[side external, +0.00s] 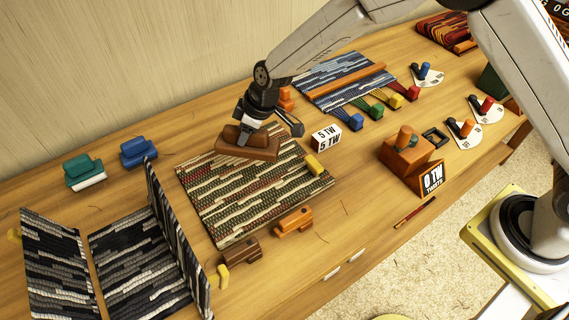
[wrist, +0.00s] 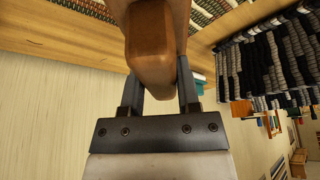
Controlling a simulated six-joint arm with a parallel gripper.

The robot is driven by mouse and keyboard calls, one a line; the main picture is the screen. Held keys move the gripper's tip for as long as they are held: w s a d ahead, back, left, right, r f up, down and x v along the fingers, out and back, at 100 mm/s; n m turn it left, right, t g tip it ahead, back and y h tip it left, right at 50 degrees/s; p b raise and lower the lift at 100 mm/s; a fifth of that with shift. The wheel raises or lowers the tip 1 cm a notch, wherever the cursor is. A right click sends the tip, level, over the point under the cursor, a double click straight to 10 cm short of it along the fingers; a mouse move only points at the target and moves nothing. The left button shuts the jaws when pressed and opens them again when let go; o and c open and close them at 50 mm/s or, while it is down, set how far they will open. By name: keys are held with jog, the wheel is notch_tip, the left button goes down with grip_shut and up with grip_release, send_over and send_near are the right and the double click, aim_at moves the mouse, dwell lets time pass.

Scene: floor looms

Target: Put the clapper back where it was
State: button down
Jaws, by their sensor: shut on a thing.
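A brown wooden clapper (side external: 250,152), a block with a raised grip, is at the back edge of the striped green, red and cream woven mat (side external: 230,200). My gripper (side external: 258,124) is shut on it from above. In the wrist view, the clapper (wrist: 152,45) sits between the two dark fingers of my gripper (wrist: 160,90). Its far end is cut off by the frame there. I cannot tell whether its underside touches the mat or hangs just above it.
A teal block (side external: 84,172) and a blue block (side external: 139,153) stand at the back left. A folded dark woven panel (side external: 130,262) stands at the front left. A white "5 TW" block (side external: 326,137) is right of my gripper. Orange (side external: 295,222) and brown (side external: 240,251) pieces lie in front.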

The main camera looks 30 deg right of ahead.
jog(key=shift+w+a+f, duration=0.4)
jog(key=shift+w+f, duration=0.6)
jog(key=shift+f, duration=0.05)
jog(key=shift+w+a+f, duration=0.4)
jog(key=shift+w+f, duration=0.6)
jog(key=shift+w, duration=0.05)
jog(key=shift+w+a+f, duration=0.4)
jog(key=shift+w+f, duration=0.6)
jog(key=shift+f, duration=0.05)
jog(key=shift+w+f, duration=0.15)
jog(key=shift+f, duration=1.6)
jog(key=shift+f, duration=0.1)
jog(key=shift+c, duration=1.6)
grip_release()
jog(key=shift+f, duration=0.1)
